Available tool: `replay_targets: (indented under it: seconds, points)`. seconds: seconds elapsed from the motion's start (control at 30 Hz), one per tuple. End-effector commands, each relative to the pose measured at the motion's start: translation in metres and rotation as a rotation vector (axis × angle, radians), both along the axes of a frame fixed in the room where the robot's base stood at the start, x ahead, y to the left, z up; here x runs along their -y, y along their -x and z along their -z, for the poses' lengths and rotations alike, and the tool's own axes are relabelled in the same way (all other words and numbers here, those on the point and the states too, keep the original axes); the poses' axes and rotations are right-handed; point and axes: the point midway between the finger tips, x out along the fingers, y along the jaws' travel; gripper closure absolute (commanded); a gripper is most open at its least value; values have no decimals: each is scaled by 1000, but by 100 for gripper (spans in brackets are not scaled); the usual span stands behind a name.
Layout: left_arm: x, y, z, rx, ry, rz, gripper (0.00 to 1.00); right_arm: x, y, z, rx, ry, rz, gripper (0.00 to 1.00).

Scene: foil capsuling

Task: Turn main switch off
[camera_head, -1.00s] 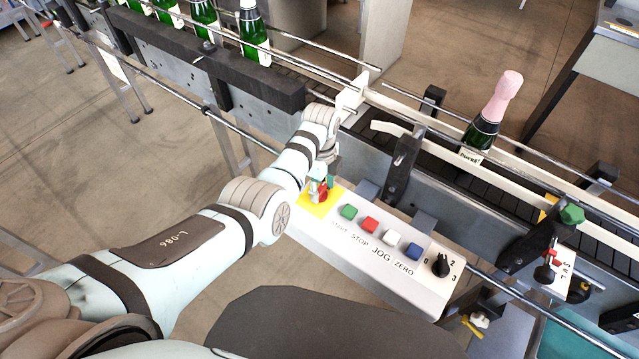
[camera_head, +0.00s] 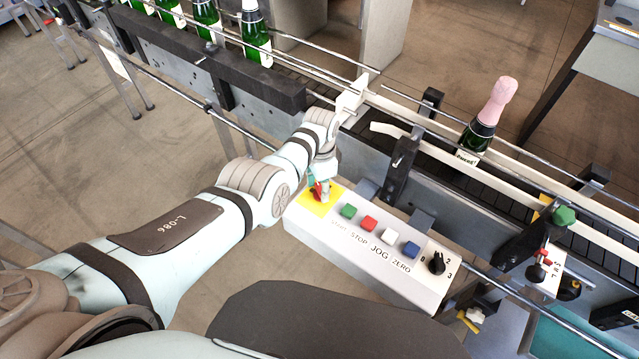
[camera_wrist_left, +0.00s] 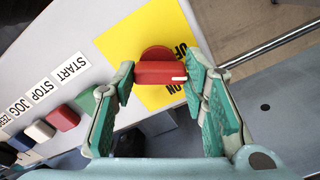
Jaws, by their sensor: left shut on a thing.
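The main switch is a red rotary handle (camera_head: 316,191) on a yellow plate (camera_head: 313,209) at the left end of the grey control box (camera_head: 350,245). In the left wrist view the red handle (camera_wrist_left: 155,72) lies crosswise between the two green-padded fingers. Its white mark is at the right end, beside the OFF and ON lettering on the yellow plate (camera_wrist_left: 115,42). My left gripper (camera_head: 322,189) is shut on the handle, one finger at each end; the wrist view shows these fingertips (camera_wrist_left: 160,74) closely. My right gripper is not in view.
Green, red, white and blue buttons and a black selector knob (camera_head: 437,262) line the box right of the switch. The conveyor with rails runs behind, carrying a pink-capped bottle (camera_head: 488,115). Several green bottles (camera_head: 255,35) stand at upper left.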

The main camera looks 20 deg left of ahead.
Motion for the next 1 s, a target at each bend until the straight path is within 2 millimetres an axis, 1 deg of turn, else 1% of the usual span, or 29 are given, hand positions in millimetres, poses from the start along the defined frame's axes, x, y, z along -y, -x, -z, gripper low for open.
replay_targets:
  seconds: [0.3, 0.5, 0.73, 1.0]
  points:
    - [0, -1, -2, 5, 0, -278, 88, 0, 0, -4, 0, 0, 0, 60]
    - [-1, -2, -2, 7, 2, -414, 88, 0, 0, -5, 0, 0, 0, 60]
    - [-1, -2, -2, 7, 2, -505, 88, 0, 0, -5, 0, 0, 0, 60]
    - [-1, -2, -2, 7, 1, -538, 88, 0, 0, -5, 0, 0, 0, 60]
